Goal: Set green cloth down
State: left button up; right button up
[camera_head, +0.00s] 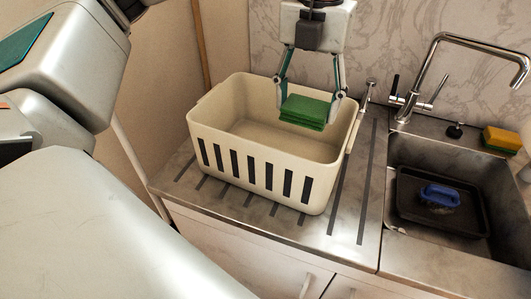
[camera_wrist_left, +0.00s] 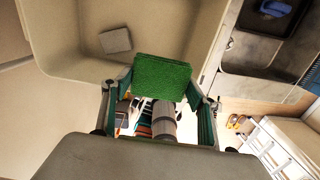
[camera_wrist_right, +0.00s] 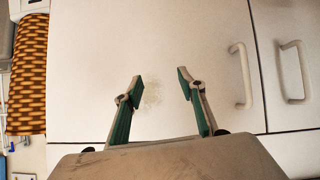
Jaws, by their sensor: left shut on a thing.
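The green cloth (camera_head: 304,112) is a folded square held between the fingertips of my left gripper (camera_head: 308,104). It hangs over the inside of a cream basket (camera_head: 262,150) with slotted sides, near the right end. In the left wrist view the cloth (camera_wrist_left: 162,77) appears flat and green between the fingers. A grey square patch (camera_wrist_left: 115,40) shows on the basket floor there; I cannot tell whether it is a shadow or a thing. My right gripper (camera_wrist_right: 157,80) is open and empty in front of a white cabinet door.
The basket stands on a ribbed metal drainboard (camera_head: 345,205). To its right is a sink with a dark tray (camera_head: 440,203) and a blue-handled item (camera_head: 440,195) in it. A marbled wall is close behind the basket.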

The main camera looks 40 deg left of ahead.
pick_arm(q)
jog(key=shift+a+f, duration=0.2)
notch_tip(320, 180, down, 20)
jog(key=shift+r+b, duration=0.2)
jog(key=shift+b, duration=0.25)
jog(key=shift+f, duration=0.2)
jog(key=o, duration=1.1)
notch_tip(320, 180, up, 12)
jog(key=shift+r, duration=0.2)
